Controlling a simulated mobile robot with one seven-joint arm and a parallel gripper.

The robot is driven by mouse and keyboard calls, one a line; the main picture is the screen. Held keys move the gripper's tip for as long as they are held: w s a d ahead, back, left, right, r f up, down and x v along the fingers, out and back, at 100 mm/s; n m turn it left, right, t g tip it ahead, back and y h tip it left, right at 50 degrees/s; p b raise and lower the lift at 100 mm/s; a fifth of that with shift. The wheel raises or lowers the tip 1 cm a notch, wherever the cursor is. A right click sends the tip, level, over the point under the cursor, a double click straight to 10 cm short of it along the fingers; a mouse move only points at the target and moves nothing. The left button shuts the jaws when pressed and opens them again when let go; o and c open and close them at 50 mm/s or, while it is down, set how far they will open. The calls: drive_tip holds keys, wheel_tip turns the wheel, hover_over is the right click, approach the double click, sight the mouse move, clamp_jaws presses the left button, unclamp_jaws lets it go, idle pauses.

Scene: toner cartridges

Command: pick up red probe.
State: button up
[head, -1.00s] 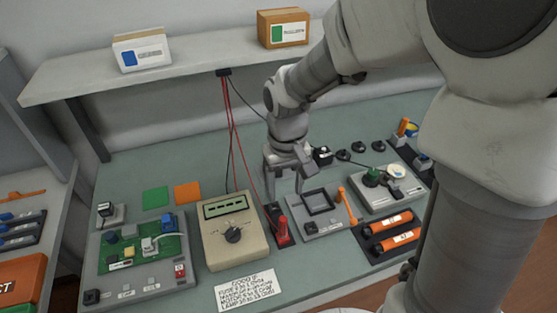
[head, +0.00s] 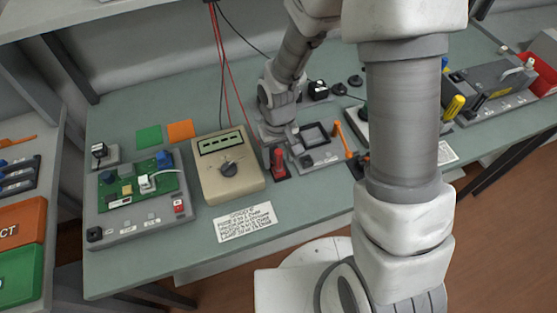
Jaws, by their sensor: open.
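The red probe (head: 278,157) stands upright in a small dark and red holder on the green-grey bench, just right of the beige multimeter (head: 228,166). My gripper (head: 279,138) points down right behind the probe's upper end, and their outlines overlap in the head view. The jaws are open, but the fingers are small and partly merged with the grey things around them. I cannot tell whether a finger touches the probe. Nothing shows between the jaws.
A grey fixture with a dark square frame (head: 315,136) and an orange lever (head: 340,138) stands close on the right. A green circuit board (head: 140,188) lies left of the meter. Red leads (head: 219,70) hang behind. A printed card (head: 245,222) lies in front.

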drive_tip(key=shift+f, duration=0.5)
clamp_jaws()
drive_tip(key=shift+r, duration=0.15)
